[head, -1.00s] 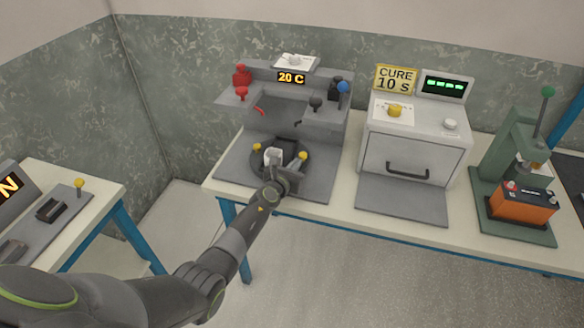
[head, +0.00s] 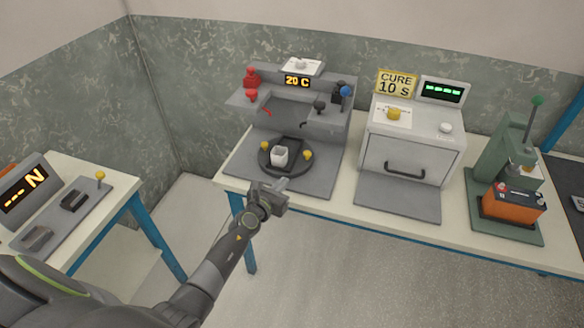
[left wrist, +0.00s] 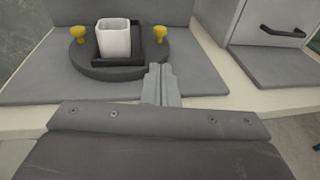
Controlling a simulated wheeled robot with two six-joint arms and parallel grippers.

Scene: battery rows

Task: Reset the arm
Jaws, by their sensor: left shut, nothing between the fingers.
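My left gripper (head: 280,188) is shut and empty. In the head view it is over the front edge of the grey plate of the 20 C station, short of the round dark turntable (head: 268,168). In the left wrist view its closed fingers (left wrist: 160,84) point toward the turntable (left wrist: 95,72). A small white cup (head: 280,157) stands upright in a dark holder on the turntable, between two yellow knobs; the cup also shows in the left wrist view (left wrist: 113,38). The gripper is apart from the cup. My right gripper is in neither view.
A grey oven (head: 412,150) with a front handle stands right of the station under a CURE 10 S sign (head: 397,83). A green press (head: 489,170) holding an orange battery (head: 513,204) stands further right. A second table (head: 125,190) is at left. Floor in front is clear.

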